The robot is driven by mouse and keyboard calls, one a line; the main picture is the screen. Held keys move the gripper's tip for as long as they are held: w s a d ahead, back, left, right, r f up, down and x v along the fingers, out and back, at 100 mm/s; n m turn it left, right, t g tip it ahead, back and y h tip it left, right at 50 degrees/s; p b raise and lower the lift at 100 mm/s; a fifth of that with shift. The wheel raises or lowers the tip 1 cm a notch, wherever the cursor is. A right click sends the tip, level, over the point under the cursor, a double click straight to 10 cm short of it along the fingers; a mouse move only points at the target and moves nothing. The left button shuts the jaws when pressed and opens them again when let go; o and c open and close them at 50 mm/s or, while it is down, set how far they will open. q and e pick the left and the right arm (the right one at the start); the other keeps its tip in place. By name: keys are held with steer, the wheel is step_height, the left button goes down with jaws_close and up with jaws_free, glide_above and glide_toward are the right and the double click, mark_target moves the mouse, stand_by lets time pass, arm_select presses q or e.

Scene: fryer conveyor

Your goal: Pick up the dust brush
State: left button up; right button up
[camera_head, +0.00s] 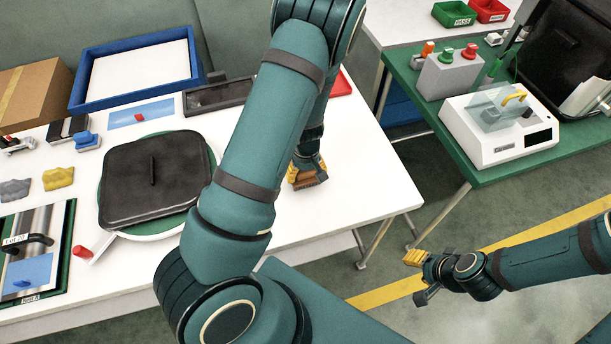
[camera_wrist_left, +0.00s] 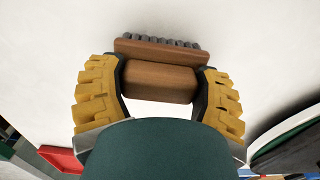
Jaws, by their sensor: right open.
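The dust brush (camera_head: 312,180) is a brown wooden block on the white table, partly hidden by my left arm. In the left wrist view the dust brush (camera_wrist_left: 160,82) shows its wooden handle and a wider head edged with grey bristles. My left gripper (camera_head: 302,170) is at the brush. In the wrist view my left gripper (camera_wrist_left: 162,82) has its yellow fingers against both sides of the handle, shut on it. Whether the brush is off the table cannot be told. My right gripper (camera_head: 418,276) is open and empty, out over the floor.
A black-lidded pan (camera_head: 125,192), a blue tray (camera_head: 196,50), a dark tray (camera_head: 222,95) and a red tray (camera_head: 341,86) share the white table (camera_head: 370,165). A green table (camera_head: 425,105) with a white machine (camera_head: 500,145) stands at right. Table space right of the brush is clear.

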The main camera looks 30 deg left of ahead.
stand_by(0.3)
arm_select(q)
step_height(320, 180, up, 10)
steer(key=p, duration=0.2)
steer(key=shift+p, duration=0.4)
steer(key=shift+o, duration=0.9)
